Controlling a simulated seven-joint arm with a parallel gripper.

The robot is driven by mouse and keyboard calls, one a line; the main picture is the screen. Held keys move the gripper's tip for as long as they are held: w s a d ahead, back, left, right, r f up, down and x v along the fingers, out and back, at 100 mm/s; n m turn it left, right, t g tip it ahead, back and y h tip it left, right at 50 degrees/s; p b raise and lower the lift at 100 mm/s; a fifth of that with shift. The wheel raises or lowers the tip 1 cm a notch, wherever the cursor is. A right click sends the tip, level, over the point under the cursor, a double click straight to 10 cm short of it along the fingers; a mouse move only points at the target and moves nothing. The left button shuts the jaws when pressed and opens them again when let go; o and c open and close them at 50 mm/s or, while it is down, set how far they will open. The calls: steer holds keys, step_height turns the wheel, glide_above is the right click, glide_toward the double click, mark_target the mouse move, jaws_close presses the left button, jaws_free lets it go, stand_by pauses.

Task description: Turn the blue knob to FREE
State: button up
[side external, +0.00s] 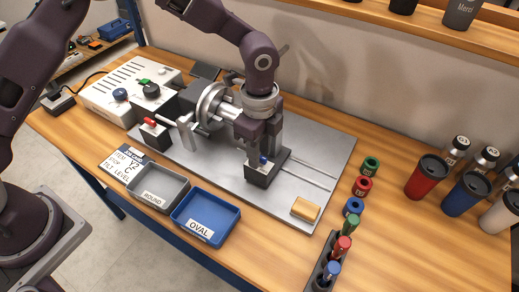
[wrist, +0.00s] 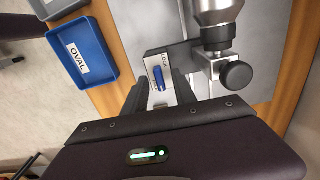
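The blue knob (side external: 263,160) sits on a dark block with a light top plate (side external: 258,170) on the metal base. In the wrist view the blue knob (wrist: 160,79) is a narrow bar, and the plate (wrist: 159,62) reads LOCK beside it. No FREE marking is readable; a finger may cover part of the plate. My gripper (side external: 261,153) points down right at the knob. In the wrist view my gripper (wrist: 162,88) is open, with one finger on each side of the knob. I cannot tell whether either finger touches it.
A clamp ring fixture (side external: 212,105) stands behind and left of my gripper. A black round handle (wrist: 236,75) is close to the right finger. A blue OVAL tray (side external: 205,218) and grey ROUND tray (side external: 158,188) lie in front. A yellow block (side external: 305,209) lies on the base.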

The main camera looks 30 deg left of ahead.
step_height(320, 180, up, 7)
steer(key=shift+r, duration=0.1)
stand_by(0.3)
step_height(320, 180, up, 7)
stand_by(0.5)
steer(key=s+a+r+n+t, duration=0.2)
steer(key=s+a+r+n, duration=0.4)
steer(key=s+a, duration=0.25)
steer(key=s+a+r+n+t, duration=0.2)
steer(key=s+a+r+n, duration=0.3)
steer(key=s+a+n, duration=0.3)
steer(key=s+a+f+n+t, duration=0.1)
steer(key=s+n, duration=0.3)
steer(key=s, duration=0.4)
steer(key=shift+s+a+f+t, duration=0.15)
steer(key=shift+s+f+t, duration=0.15)
steer(key=shift+f, duration=0.4)
